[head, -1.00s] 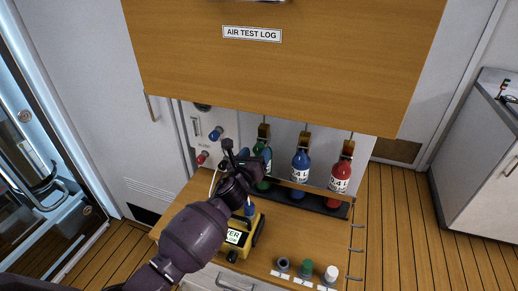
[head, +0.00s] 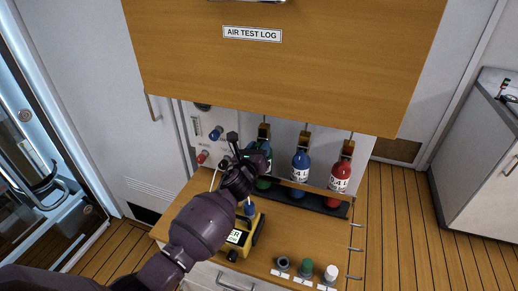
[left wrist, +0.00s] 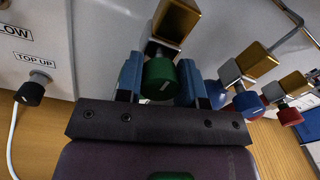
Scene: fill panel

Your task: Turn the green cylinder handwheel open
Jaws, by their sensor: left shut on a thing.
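The green cylinder (head: 264,158) stands upright at the left of the row in the rack, partly hidden behind my left gripper (head: 243,146). In the head view the handwheel is hidden. My right gripper is in neither view.
A blue cylinder (head: 300,167) and a red cylinder (head: 341,177) stand to the right. The fill panel (head: 208,130) with knobs is at left. A yellow device (head: 240,236) and several small caps lie on the wooden counter. The AIR TEST LOG board (head: 290,60) hangs above.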

